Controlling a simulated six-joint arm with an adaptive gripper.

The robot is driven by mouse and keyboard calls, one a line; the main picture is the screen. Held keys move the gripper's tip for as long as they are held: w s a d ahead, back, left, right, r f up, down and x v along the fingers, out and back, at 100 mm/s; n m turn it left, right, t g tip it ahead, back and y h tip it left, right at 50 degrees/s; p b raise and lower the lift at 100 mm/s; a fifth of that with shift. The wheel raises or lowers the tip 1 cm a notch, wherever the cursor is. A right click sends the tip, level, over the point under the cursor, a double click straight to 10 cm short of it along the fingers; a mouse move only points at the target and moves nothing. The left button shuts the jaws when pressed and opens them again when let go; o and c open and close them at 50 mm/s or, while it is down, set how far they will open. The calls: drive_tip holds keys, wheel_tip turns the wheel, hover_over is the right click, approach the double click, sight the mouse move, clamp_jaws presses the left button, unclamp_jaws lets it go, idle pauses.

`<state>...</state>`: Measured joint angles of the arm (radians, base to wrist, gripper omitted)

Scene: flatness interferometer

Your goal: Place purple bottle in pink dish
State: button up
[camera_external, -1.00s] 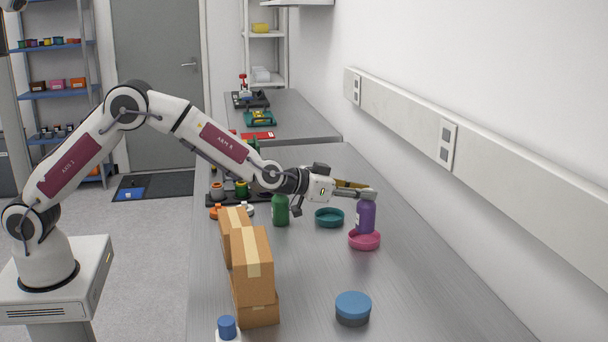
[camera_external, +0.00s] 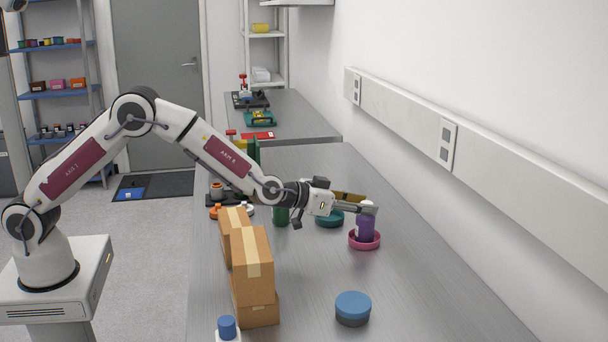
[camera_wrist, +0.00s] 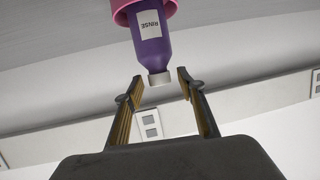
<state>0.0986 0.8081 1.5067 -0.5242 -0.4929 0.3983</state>
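The purple bottle (camera_external: 366,228), with a grey-white cap, stands upright in the pink dish (camera_external: 364,244). In the wrist view the bottle (camera_wrist: 152,48) shows upside down with a label reading RINSE, and its base is inside the pink dish (camera_wrist: 117,10). My gripper (camera_external: 368,206) is at the height of the cap. In the wrist view my gripper (camera_wrist: 160,83) is open, with a finger on each side of the cap and a visible gap to both.
A teal dish (camera_external: 329,219) and a partly hidden green bottle (camera_external: 281,216) are left of the pink dish. Cardboard boxes (camera_external: 252,265) are stacked nearer the camera. The bench to the right is clear.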

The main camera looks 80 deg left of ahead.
drive_tip(key=shift+r, duration=0.2)
drive_tip(key=v, duration=1.2)
idle(0.5)
idle(0.8)
drive_tip(key=s+r+m+g+h, duration=0.1)
drive_tip(key=s+r, duration=0.2)
drive_tip(key=s, duration=0.4)
drive_tip(key=s+d+r+g+h, duration=0.1)
drive_tip(key=s+r+g, duration=0.15)
drive_tip(key=s, duration=0.45)
drive_tip(key=s+r+m+h, duration=0.1)
drive_tip(key=s+r, duration=0.3)
drive_tip(key=s, duration=0.2)
drive_tip(key=s+a+f+g, duration=0.2)
drive_tip(key=s, duration=1.2)
drive_tip(key=s+a+f+g, duration=0.2)
drive_tip(key=s+g, duration=0.1)
drive_tip(key=s, duration=1.2)
drive_tip(key=shift+s+a+f+y, duration=0.15)
drive_tip(key=shift+s+a+y, duration=0.15)
drive_tip(key=shift+s+y, duration=0.1)
